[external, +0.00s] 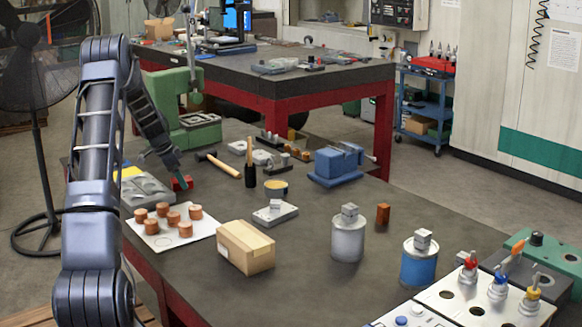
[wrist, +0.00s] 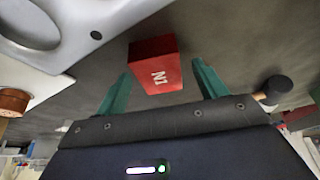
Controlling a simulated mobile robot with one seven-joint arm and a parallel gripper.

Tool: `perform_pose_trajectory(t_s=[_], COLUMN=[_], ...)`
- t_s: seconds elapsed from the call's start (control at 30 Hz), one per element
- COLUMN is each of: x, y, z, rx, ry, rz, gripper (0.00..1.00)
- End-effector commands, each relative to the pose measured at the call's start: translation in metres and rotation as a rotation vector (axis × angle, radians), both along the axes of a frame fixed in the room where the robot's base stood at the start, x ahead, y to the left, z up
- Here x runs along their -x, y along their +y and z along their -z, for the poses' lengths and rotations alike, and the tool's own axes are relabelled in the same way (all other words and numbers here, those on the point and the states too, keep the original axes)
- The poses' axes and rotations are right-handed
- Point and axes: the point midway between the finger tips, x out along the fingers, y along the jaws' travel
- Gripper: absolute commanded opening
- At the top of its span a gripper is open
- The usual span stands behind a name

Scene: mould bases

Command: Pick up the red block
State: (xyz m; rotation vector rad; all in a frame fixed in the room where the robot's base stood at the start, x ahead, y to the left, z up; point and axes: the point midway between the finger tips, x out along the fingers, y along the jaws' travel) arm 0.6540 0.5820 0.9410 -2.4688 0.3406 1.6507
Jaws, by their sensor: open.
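The red block (wrist: 155,66) carries the white mark "N1" and lies on the dark tabletop. In the wrist view my gripper (wrist: 160,82) is open, with a green finger on each side of the block's near end. I cannot tell whether either finger touches it. In the external view the block (external: 181,183) shows small at the left of the table, right at the tip of my gripper (external: 178,176), which partly hides it.
A grey mould base (external: 148,190) lies close to the left of the block. A mallet (external: 222,168) lies to its right. A white board (external: 168,236) with copper pieces and a cardboard box (external: 245,247) stand nearer the front.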

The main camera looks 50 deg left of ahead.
Motion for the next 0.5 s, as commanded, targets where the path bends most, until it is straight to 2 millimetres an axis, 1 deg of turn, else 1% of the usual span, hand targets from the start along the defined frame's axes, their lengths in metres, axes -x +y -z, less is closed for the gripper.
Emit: perform_pose_trajectory(t_s=[0.17, 0.2, 0.37, 0.4, 0.47, 0.5], x=[-0.0004, -0.0004, -0.0004, -0.0004, -0.0005, -0.0006], y=[-0.0001, -0.0002, -0.0002, -0.0003, -0.0002, -0.0002], z=[0.0006, 0.0006, 0.0003, 0.0003, 0.0003, -0.0001], rx=[0.000, 0.000, 0.000, 0.000, 0.000, -0.001], ry=[0.000, 0.000, 0.000, 0.000, 0.000, -0.001], rz=[0.000, 0.000, 0.000, 0.000, 0.000, 0.000], gripper=[0.71, 0.69, 0.38, 0.30, 0.18, 0.14])
